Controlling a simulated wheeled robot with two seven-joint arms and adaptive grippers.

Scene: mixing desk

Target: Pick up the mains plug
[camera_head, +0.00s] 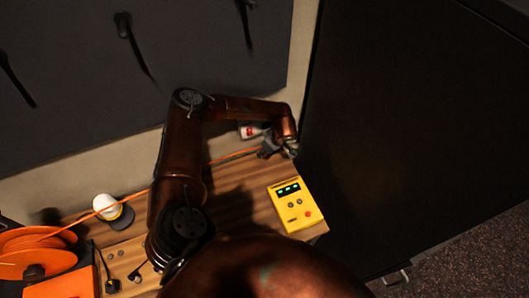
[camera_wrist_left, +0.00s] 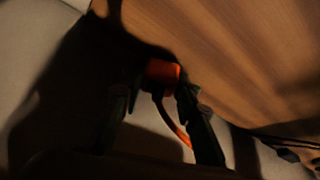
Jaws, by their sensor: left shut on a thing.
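The mains plug (camera_wrist_left: 163,71) is orange and sits between the fingers of my left gripper in the left wrist view, partly hidden by them. My left gripper (camera_wrist_left: 160,88) is shut on it. A curved orange cable (camera_wrist_left: 174,122) runs down from it beside the right finger. In the head view my left gripper (camera_head: 279,149) is at the right back of the wooden desk, close to the black panel. The orange cable (camera_head: 234,156) stretches from there behind my arm towards the reel at left. The plug itself is too small and dark to make out there.
A yellow box (camera_head: 295,206) with green lights lies on the desk in front of the gripper. A white and red item (camera_head: 249,131) is behind my arm. The orange reel (camera_head: 35,253) and a white-topped object (camera_head: 106,206) are at left. A large black panel (camera_head: 420,130) bounds the right.

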